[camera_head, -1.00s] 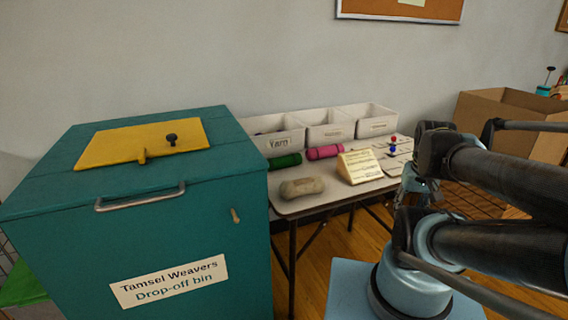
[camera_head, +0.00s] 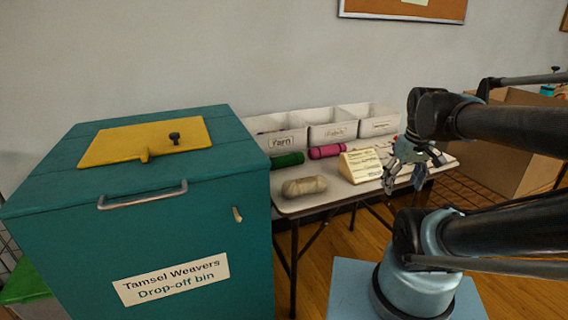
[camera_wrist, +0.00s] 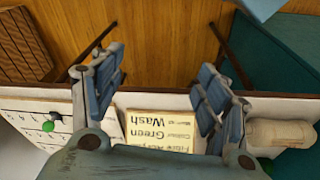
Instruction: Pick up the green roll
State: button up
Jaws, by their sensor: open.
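The green roll (camera_head: 287,159) lies on the table just behind the right edge of the teal bin, in front of the yarn box. A dark green patch in the lower right corner of the wrist view (camera_wrist: 300,165) looks like part of it. My gripper (camera_head: 414,178) is open and empty over the right part of the table, well to the right of the green roll. In the wrist view its fingers (camera_wrist: 162,68) are spread apart above the table's front edge, with a lettered card (camera_wrist: 160,132) beyond them.
A beige roll (camera_head: 304,187) lies in front of the green roll and a pink roll (camera_head: 326,151) to its right. White boxes (camera_head: 333,128) line the table's back. The tall teal drop-off bin (camera_head: 150,235) stands at left. A cardboard box (camera_head: 500,155) is at right.

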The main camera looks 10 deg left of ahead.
jog(key=w+a+r+n, duration=0.6)
jog(key=w+a+r, duration=0.1)
notch_tip(320, 180, up, 6)
jog(key=f+n+g, duration=0.1)
jog(key=n+g, duration=0.1)
jog(key=n, duration=1.3)
send_over(283, 155)
jog(key=f, duration=1)
jog(key=shift+w+f, duration=0.35)
jog(key=shift+s+f, duration=0.2)
jog(key=shift+f, duration=2.65)
jog(key=shift+c, duration=0.4)
jog(key=c, duration=1.1)
